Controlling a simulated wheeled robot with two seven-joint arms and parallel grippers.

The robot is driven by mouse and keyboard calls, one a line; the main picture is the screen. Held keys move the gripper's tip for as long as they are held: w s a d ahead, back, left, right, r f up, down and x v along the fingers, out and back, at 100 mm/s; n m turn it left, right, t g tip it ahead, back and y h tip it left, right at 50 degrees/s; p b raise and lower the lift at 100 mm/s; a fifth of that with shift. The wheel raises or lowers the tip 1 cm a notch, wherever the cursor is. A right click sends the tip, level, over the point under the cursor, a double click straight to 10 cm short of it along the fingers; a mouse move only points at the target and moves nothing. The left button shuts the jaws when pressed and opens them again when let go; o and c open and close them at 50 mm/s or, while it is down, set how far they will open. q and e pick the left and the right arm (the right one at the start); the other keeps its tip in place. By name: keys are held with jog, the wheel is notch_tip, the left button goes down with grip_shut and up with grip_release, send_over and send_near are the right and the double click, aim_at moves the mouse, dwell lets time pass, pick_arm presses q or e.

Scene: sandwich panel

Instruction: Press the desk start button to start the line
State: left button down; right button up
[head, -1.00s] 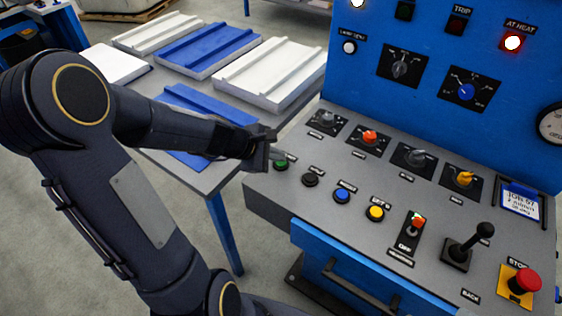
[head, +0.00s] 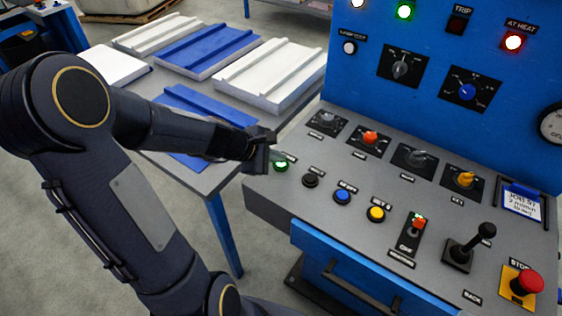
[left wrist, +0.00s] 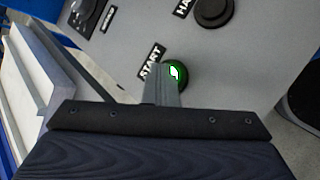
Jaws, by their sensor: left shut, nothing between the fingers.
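The green start button (head: 281,165) is at the left end of the front row on the desk's sloped top, and it is lit. In the left wrist view the button (left wrist: 175,75) glows green beside its START label (left wrist: 151,62). My left gripper (head: 272,156) is shut and empty, with its fingertips at the button's near edge. In the left wrist view the closed fingers (left wrist: 163,93) overlap the button's lower left part. I cannot tell whether they are pressing it. My right gripper is not in view.
The desk also holds a black button (head: 310,180), a blue button (head: 342,196), a yellow button (head: 376,213), a black lever (head: 470,243) and a red stop button (head: 525,282). A table with white and blue panels stands left.

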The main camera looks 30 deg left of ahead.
aim_at(277, 165)
pick_arm(q)
jog(key=shift+r+p, duration=0.55)
jog(key=shift+r, duration=0.15)
notch_tip(277, 165, up, 5)
jog(key=p, duration=0.4)
jog(key=shift+r+p, duration=0.1)
jog(key=shift+p, duration=0.25)
